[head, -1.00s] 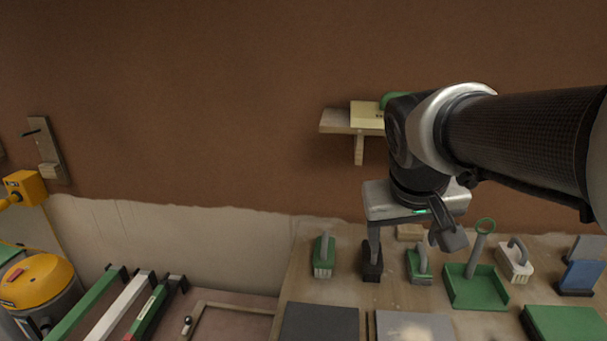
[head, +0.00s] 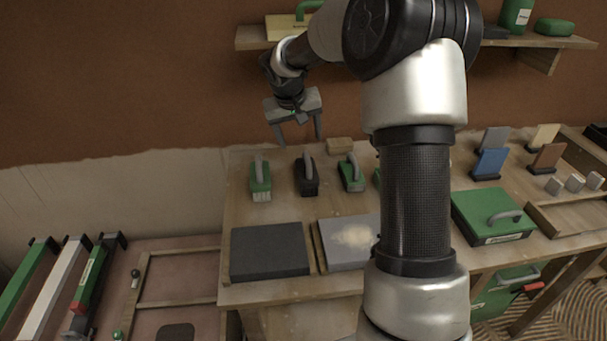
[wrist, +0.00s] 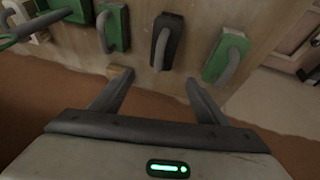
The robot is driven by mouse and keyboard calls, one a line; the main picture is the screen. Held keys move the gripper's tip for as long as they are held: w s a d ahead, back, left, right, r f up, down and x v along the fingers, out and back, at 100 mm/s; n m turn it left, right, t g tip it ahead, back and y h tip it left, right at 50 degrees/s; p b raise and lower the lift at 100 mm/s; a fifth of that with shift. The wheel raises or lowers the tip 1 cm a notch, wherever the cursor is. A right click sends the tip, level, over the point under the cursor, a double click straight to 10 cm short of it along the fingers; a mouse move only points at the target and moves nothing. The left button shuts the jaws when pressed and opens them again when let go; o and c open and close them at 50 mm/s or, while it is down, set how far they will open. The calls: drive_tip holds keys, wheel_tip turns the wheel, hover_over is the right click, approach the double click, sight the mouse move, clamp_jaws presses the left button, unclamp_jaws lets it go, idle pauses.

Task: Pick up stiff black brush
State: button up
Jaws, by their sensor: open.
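The stiff black brush (head: 307,178) stands on the wooden bench, a black block with a grey arched handle. It sits between two green brushes. In the wrist view the black brush (wrist: 167,42) lies ahead of the fingers, near the middle, with its handle towards the camera. My gripper (head: 298,140) is open and empty, above and behind the row of brushes near the wall. In the wrist view its two fingers (wrist: 155,85) are spread apart, with nothing between them. The gripper does not touch the brush.
Green brushes flank it on the left (head: 260,180) and right (head: 351,174). A beige block (head: 340,146) lies behind. A dark slab (head: 268,252) and a grey board with a pale heap (head: 342,248) lie in front. A wall shelf (head: 262,38) is above. My arm hides some of the bench.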

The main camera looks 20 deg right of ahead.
sight(304, 154)
drive_tip(key=b+x, duration=0.1)
drive_tip(key=x, duration=0.8)
drive_tip(key=shift+s+a+b+x, duration=0.15)
drive_tip(key=shift+b+x, duration=0.1)
drive_tip(key=shift+x, duration=1.05)
drive_tip(key=shift+s+a+b+x, duration=0.1)
drive_tip(key=shift+b+x, duration=0.15)
drive_tip(key=shift+x, duration=1.05)
drive_tip(key=shift+f, duration=0.1)
drive_tip(key=c, duration=1.2)
